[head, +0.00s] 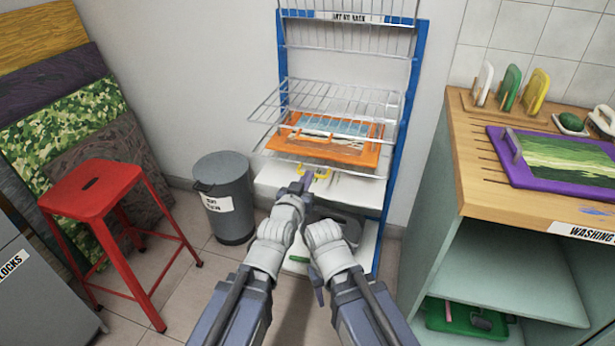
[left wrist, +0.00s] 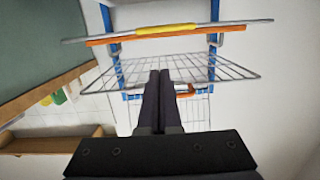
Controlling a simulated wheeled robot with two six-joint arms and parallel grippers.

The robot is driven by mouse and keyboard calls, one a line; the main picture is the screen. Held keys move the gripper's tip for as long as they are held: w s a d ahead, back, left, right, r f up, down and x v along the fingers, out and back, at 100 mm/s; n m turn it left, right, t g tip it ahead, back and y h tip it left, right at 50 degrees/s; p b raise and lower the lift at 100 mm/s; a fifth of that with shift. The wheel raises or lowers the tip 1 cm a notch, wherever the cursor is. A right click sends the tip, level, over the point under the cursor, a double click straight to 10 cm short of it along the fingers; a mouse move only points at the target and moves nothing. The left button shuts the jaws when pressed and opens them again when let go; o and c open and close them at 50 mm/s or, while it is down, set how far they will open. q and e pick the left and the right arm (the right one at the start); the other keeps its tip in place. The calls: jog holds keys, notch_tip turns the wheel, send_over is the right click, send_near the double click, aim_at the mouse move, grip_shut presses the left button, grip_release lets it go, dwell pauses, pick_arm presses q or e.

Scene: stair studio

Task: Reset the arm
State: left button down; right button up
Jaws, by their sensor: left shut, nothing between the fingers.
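My left gripper (head: 306,182) is in front of the drying rack, just below the orange-framed screen and close to its yellow handle (head: 318,171). In the left wrist view its dark fingers (left wrist: 159,73) are together with nothing between them, pointing at the wire shelves. My right arm reaches forward beside the left one, with its pale wrist (head: 326,236) low in front of the rack. The right fingers cannot be made out clearly. The orange-framed screen (head: 335,150) lies on a wire shelf, and its edge shows in the left wrist view (left wrist: 110,40).
The blue-sided rack (head: 413,100) has several wire shelves (head: 355,98) jutting out. A grey bin (head: 232,215) and red stool (head: 93,195) stand left. A wooden counter (head: 500,205) at right holds a purple-framed screen (head: 497,160). Bare floor shows between stool and bin.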

pick_arm(q)
jog(key=s+a+f+g+y, duration=0.1)
jog(key=s+f+g+y, duration=0.1)
jog(key=s+f+g, duration=0.6)
jog(key=s+a+f+g+y, duration=0.25)
jog(key=s+f, duration=0.25)
jog(key=f, duration=0.5)
jog(key=s+a+f+g+y, duration=0.1)
jog(key=s+a+g+y, duration=0.15)
jog(key=s+g, duration=0.5)
notch_tip(320, 180, up, 28)
jog(key=s+t+h+p, duration=0.1)
jog(key=t+p, duration=0.1)
jog(key=p, duration=2.6)
jog(key=shift+s+a, duration=0.25)
jog(key=shift+a, duration=0.1)
jog(key=shift+f, duration=0.15)
jog(key=shift+d, duration=0.15)
